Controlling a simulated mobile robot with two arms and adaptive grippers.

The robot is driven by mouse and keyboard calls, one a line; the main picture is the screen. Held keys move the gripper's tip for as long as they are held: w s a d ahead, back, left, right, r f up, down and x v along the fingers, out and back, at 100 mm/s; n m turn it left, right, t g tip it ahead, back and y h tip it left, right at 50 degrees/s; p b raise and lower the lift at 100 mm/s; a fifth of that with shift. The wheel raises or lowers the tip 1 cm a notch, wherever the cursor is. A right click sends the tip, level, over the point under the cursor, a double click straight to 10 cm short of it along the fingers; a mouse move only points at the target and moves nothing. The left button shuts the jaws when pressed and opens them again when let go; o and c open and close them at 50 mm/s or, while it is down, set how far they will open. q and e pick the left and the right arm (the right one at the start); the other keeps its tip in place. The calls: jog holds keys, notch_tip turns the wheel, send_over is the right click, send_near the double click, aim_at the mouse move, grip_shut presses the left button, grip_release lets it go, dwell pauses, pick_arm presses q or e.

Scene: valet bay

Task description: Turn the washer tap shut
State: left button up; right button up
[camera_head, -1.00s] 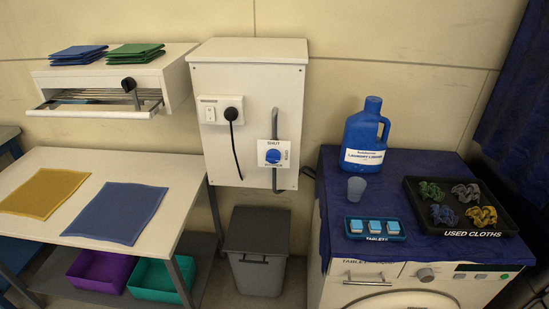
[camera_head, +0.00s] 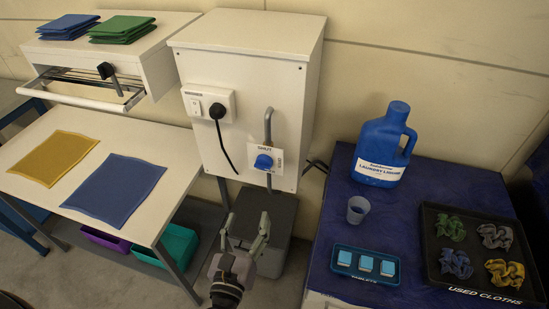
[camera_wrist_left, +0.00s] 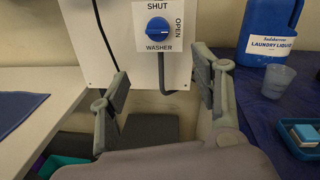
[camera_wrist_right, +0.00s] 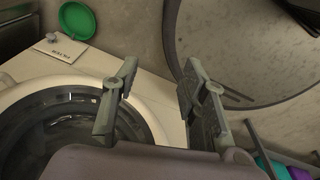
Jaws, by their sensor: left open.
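The washer tap is a round blue knob (camera_head: 264,161) on a white plate on the front of the wall cabinet (camera_head: 240,92). In the left wrist view, the knob (camera_wrist_left: 158,28) has SHUT above it, OPEN to its right and WASHER below. Its ridge looks roughly sideways, toward OPEN. My left gripper (camera_head: 246,235) is open and empty, below and in front of the knob, apart from it. In the left wrist view, its fingers stand below the knob on either side. My right gripper (camera_wrist_right: 160,82) is open and empty, outside the head view.
A grey pipe (camera_head: 268,125) runs behind the plate, and a black cord (camera_head: 226,150) hangs left of it. A grey bin (camera_head: 262,220) stands below. Right is the covered top with a blue jug (camera_head: 384,148), cup (camera_head: 357,209) and tablet tray (camera_head: 365,280).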

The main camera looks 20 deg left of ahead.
pick_arm(q)
jog(key=p, duration=0.2)
send_near(262, 168)
jog(key=w+p, duration=0.2)
jog(key=w, duration=0.6)
jog(key=shift+w+a, duration=0.2)
jog(key=shift+w, duration=0.1)
jog(key=shift+w+f, duration=0.1)
jog(key=shift+w, duration=0.5)
pick_arm(e)
jog(key=r, duration=0.4)
jog(key=shift+s+a+r, duration=0.2)
jog(key=shift+a+r, duration=0.1)
pick_arm(q)
jog(key=shift+c, duration=0.5)
jog(key=c, duration=1)
jog(key=shift+c, duration=0.2)
pick_arm(e)
jog(key=shift+a, duration=0.3)
